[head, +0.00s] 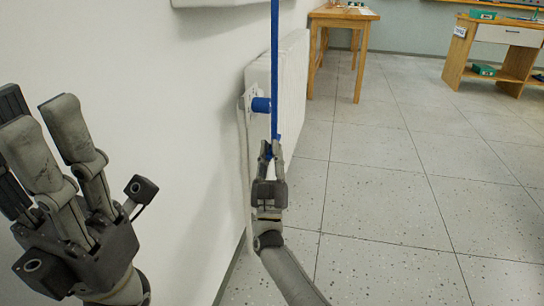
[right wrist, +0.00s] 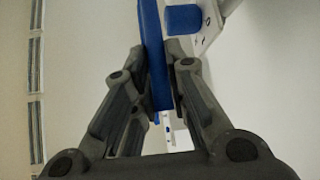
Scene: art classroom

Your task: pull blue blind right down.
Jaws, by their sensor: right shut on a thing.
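The blue blind (head: 275,60) shows edge-on in the head view as a thin upright blue strip, from the top of the picture down to my right gripper (head: 271,150). My right gripper is shut on its lower end. In the right wrist view the blind (right wrist: 155,50) is a blue strip between the two fingers (right wrist: 152,85). My left gripper (head: 42,125) is at the left of the head view, by the white wall, open and empty. The top of the blind is out of view.
A white radiator (head: 290,85) with a blue valve knob (head: 261,105) is on the wall just behind the blind. A white ledge (head: 215,2) is above left. A wooden table (head: 345,14) and desk (head: 500,35) stand farther back. The tiled floor (head: 400,200) to the right is clear.

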